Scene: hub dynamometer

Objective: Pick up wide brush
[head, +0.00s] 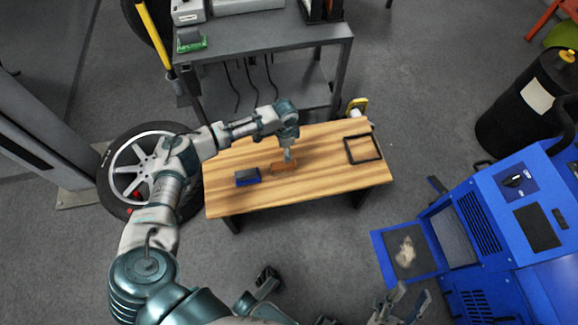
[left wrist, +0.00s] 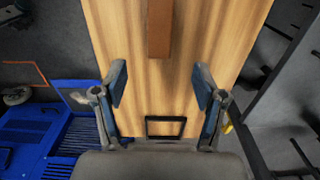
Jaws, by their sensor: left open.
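A brown, oblong block-like piece, which looks like the wide brush (head: 284,168), lies on the wooden table (head: 330,182). It also shows at the top middle of the left wrist view (left wrist: 159,28). My left gripper (left wrist: 160,86) is open and empty, with the brown piece beyond its fingertips and between their lines. In the head view the left gripper (head: 288,155) is small and partly hidden by its wrist, just above the brown piece. My right gripper (head: 411,297) is low in the head view, away from the table, its fingers apart and empty.
A blue block with a dark top (head: 247,177) lies left of the brown piece. A black square frame (head: 362,149) lies at the table's right end.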

